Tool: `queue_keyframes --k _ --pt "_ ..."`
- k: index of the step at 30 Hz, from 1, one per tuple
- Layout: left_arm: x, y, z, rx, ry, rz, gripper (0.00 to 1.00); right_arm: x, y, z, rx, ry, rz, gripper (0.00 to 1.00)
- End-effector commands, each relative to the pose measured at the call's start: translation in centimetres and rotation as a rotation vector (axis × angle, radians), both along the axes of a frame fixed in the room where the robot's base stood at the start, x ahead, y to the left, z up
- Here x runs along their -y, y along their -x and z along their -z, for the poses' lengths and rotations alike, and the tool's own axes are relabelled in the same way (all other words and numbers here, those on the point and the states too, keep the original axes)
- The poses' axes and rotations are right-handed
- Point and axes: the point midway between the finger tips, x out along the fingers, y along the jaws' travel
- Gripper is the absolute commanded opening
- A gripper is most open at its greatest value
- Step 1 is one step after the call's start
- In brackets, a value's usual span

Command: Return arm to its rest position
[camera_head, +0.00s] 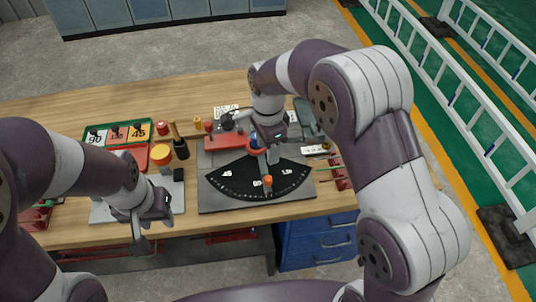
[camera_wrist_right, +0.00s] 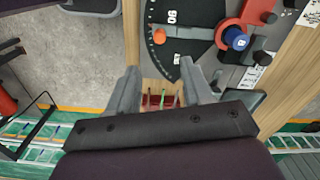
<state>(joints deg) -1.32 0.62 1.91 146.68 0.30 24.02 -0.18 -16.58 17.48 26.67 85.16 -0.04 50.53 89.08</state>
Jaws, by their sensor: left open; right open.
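My right arm reaches over the table from the right in the head view, and its gripper (camera_head: 276,152) hangs above the bending plate with the black dial (camera_head: 235,185). In the right wrist view the right gripper (camera_wrist_right: 160,88) has its two grey fingers apart with nothing held between them. Beyond them are a strip of table and a red bin (camera_wrist_right: 155,101). My left gripper (camera_head: 153,222) is open and empty at the table's front edge, near a grey plate (camera_head: 105,211). Its fingers point downward.
The bender's red part (camera_head: 224,141) and blue knob (camera_wrist_right: 235,38) are close to the right gripper. A numbered tray (camera_head: 118,134), a dark bottle (camera_head: 180,148) and an orange-topped container (camera_head: 161,154) stand left.

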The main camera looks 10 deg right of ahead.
Motion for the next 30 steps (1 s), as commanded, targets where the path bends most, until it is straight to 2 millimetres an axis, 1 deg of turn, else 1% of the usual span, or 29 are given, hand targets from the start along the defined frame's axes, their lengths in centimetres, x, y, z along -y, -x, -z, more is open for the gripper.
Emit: queue_keyframes --k 13,14,16,17,18,20,21,23,24,27,29,30 --pt "0.0 0.0 0.0 0.0 0.0 0.0 0.43 0.0 0.0 0.0 0.0 0.0 -0.014 0.5" --pt "0.0 0.0 0.0 0.0 0.0 0.0 0.43 0.0 -0.1 0.0 0.002 -0.001 -0.041 0.5" --pt "0.0 0.0 0.0 0.0 0.0 0.0 0.43 -0.1 -0.4 0.1 0.024 -0.005 -0.17 0.5" --pt "0.0 0.0 0.0 0.0 0.0 0.0 0.43 -0.1 -0.2 0.5 0.026 -0.004 -0.258 0.5" --pt "0.0 0.0 0.0 0.0 0.0 0.0 0.43 0.2 0.6 1.3 0.022 -0.002 -0.398 0.5" --pt "0.0 0.0 0.0 0.0 0.0 0.0 0.43 1.0 2.4 1.8 0.026 0.002 -0.641 0.5" --pt "0.0 0.0 0.0 0.0 0.0 0.0 0.43 2.1 3.9 1.9 0.033 0.005 -0.803 0.5" --pt "0.0 0.0 0.0 0.0 0.0 0.0 0.43 4.0 6.5 1.6 0.047 0.015 -1.031 0.5" --pt "0.0 0.0 0.0 0.0 0.0 0.0 0.43 5.3 8.3 1.4 0.057 0.023 -1.154 0.5" --pt "0.0 0.0 0.0 0.0 0.0 0.0 0.43 8.1 12.6 0.9 0.073 0.044 -1.342 0.5" --pt "0.0 0.0 0.0 0.0 0.0 0.0 0.43 9.3 14.6 0.5 0.079 0.052 -1.365 0.5" --pt "0.0 0.0 0.0 0.0 0.0 0.0 0.43 9.9 15.7 0.3 0.081 0.054 -1.348 0.5"
